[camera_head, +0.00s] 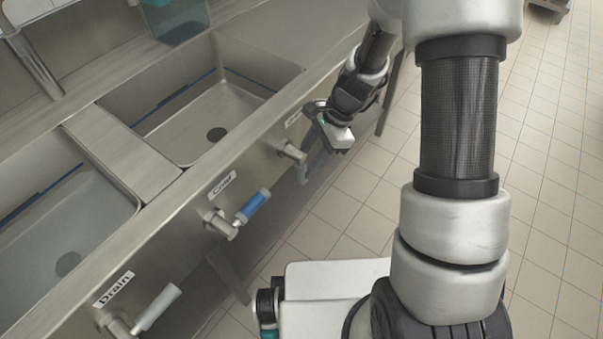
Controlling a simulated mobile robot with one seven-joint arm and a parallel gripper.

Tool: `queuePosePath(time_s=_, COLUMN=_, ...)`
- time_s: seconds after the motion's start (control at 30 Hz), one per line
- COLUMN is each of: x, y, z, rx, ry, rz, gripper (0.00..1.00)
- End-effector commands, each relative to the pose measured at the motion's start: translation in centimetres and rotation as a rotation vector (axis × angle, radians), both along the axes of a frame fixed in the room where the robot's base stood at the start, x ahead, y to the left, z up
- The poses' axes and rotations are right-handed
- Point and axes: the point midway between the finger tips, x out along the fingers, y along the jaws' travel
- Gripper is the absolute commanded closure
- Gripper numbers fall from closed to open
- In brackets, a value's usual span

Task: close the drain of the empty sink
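Two steel basins are sunk in the counter. The right basin (240,105) looks bare, with a dark round drain (217,134) in its floor. The left basin (95,215) has a fainter, greyer drain (68,263); I cannot tell surely whether it holds water. On the front panel, a handle (157,307) labelled "Drain" sits under the left basin. Another handle (291,152) sits under the right basin, its lever hanging down and its label partly hidden. My gripper (318,137) is beside this right handle, close to its lever. Contact and finger opening are unclear.
A bluish clear container (178,20) stands behind the right basin. The tiled floor (350,185) is open in front of the counter.

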Motion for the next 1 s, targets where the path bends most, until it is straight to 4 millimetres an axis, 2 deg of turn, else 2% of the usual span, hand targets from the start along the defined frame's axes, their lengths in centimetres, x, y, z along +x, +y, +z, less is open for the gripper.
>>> queuePosePath(time_s=0.03, x=-0.1, y=0.4, z=-1.3, rx=0.0, ry=0.002, rz=0.001, gripper=0.61)
queuePosePath(time_s=0.23, x=-0.3, y=1.5, z=-3.6, rx=0.001, ry=0.001, rz=0.001, gripper=0.61)
queuePosePath(time_s=0.4, x=-0.3, y=1.8, z=-4.3, rx=-0.001, ry=-0.002, rz=0.0, gripper=0.61)
queuePosePath(time_s=0.67, x=-0.3, y=1.8, z=-4.3, rx=-0.001, ry=-0.002, rz=0.0, gripper=0.61)
queuePosePath(time_s=0.9, x=-0.3, y=1.8, z=-4.3, rx=-0.001, ry=-0.002, rz=0.0, gripper=1.0)
queuePosePath(time_s=1.0, x=-0.3, y=1.8, z=-4.3, rx=-0.001, ry=-0.002, rz=0.0, gripper=1.0)
